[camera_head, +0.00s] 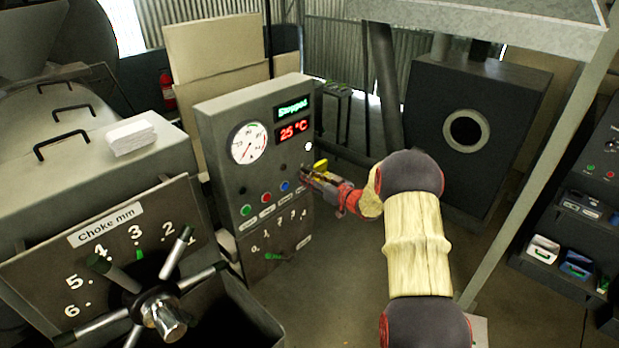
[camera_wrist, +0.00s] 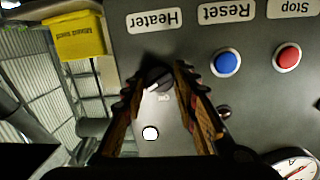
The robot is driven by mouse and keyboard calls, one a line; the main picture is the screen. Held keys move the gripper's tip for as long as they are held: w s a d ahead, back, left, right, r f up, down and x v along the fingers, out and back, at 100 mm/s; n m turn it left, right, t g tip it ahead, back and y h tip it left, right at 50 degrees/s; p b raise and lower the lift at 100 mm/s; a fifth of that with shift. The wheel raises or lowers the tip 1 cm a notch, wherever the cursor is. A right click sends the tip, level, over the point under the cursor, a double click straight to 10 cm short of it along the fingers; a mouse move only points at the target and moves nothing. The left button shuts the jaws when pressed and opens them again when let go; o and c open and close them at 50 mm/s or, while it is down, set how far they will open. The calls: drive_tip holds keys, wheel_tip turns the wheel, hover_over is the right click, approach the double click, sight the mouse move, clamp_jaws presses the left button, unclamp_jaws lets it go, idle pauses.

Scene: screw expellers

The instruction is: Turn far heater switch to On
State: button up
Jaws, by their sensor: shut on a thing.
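The heater switch (camera_wrist: 160,78) is a dark round knob on the grey control panel (camera_head: 223,118), under the "Heater" label, which appears upside down in the wrist view. A pale pointer mark on the knob points to the lower left in that view, and small lettering sits just below it. My gripper (camera_head: 304,174) reaches the panel's right edge in the head view. In the wrist view its two fingers stand on either side of the knob and are shut on it. The gripper hides the knob in the head view. A white round lamp (camera_wrist: 150,133) lies near the knob.
Blue (camera_wrist: 226,62) and red (camera_wrist: 287,57) buttons sit close beside the knob. A yellow box (camera_wrist: 76,36) sticks out beyond the panel edge. The panel's display (camera_head: 294,107) reads "Stopped", with 25 °C below. The choke wheel (camera_head: 160,312) stands at front left, and a metal post (camera_head: 540,165) at right.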

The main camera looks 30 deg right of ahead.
drive_tip(key=o, duration=1.1)
drive_tip(key=shift+o, duration=0.2)
drive_tip(key=v, duration=1.2)
